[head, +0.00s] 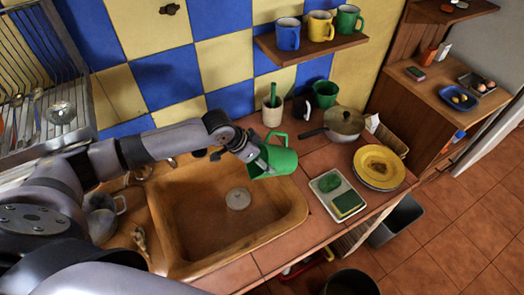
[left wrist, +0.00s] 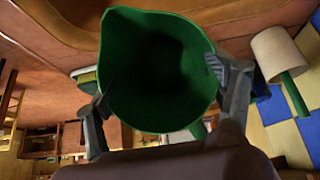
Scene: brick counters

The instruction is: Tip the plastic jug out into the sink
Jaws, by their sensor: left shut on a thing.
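The green plastic jug (head: 280,160) is held by my left gripper (head: 262,163) at the right back part of the sink. In the left wrist view the jug (left wrist: 155,70) sits between the two fingers of the gripper (left wrist: 165,100), its wide mouth and dark inside facing the camera. I cannot tell whether anything is inside it. The brown sink (head: 185,222) lies below and to the left of the jug, with a round grey drain piece (head: 238,198) on its floor. My right gripper is not in view.
A beige cup (head: 272,112), a green mug (head: 325,94) and a lidded pan (head: 344,124) stand behind the jug. A white tray (head: 325,200) with a sponge lies right of the sink. A yellow plate stack (head: 379,168) is farther right. A mug shelf (head: 318,44) hangs above.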

